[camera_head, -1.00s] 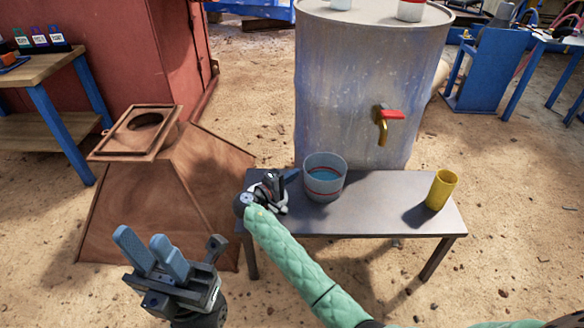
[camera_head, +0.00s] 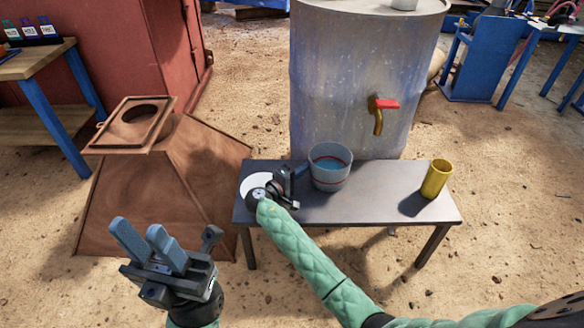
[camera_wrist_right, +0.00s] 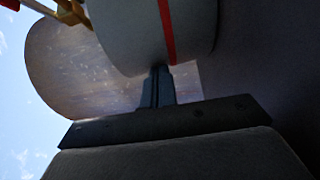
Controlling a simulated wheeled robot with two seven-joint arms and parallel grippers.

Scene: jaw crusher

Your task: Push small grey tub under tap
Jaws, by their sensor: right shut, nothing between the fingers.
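The small grey tub (camera_head: 331,178) has a red band and blue inside. It stands on the dark bench (camera_head: 385,192), left of and below the brass tap (camera_head: 378,122) with its red handle. My right gripper (camera_head: 297,176) is at the tub's left side, low over the bench, shut with nothing held. In the right wrist view, its fingertips (camera_wrist_right: 158,82) meet the lower edge of the tub (camera_wrist_right: 135,42), apparently touching. My left gripper (camera_head: 138,232) is open and empty, in front of the bench to the left, away from the tub.
A yellow cup (camera_head: 436,179) stands near the bench's right end. The big metal barrel (camera_head: 335,85) carries the tap behind the bench. A white disc (camera_head: 252,182) shows by my right wrist. A rusty hopper (camera_head: 130,205) is at left. Bench room is clear between tub and cup.

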